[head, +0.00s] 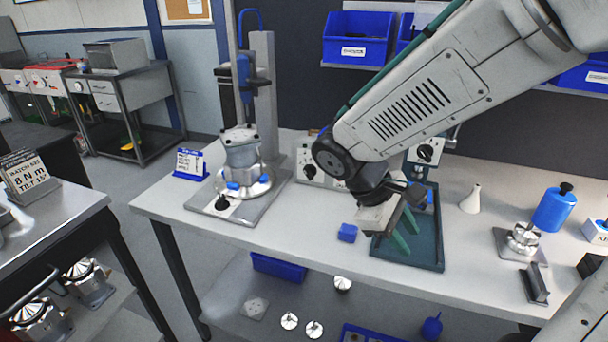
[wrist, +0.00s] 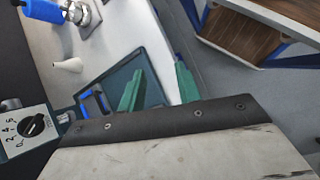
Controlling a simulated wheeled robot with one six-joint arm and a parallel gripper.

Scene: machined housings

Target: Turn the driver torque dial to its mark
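A pale box with a black pointer knob, a dial (head: 425,152), stands behind the dark green tray in the head view. In the wrist view this dial (wrist: 33,126) is at the left edge, with printed numbers around it; its mark is too small to tell. A second box with a black knob (head: 309,171) stands left of my arm, partly hidden by it. I cannot tell from labels which is the driver's. My gripper (head: 406,235) has green fingers, apart and empty, above the tray. They also show in the wrist view (wrist: 158,86), away from the dial.
The tray (head: 437,250) lies under my gripper. A blue block (head: 347,233), a white cone bottle (head: 471,199) and a blue canister (head: 553,209) stand nearby. A fixture with a metal housing (head: 240,150) is at the left. A sign (head: 27,174) reads 8 N m.

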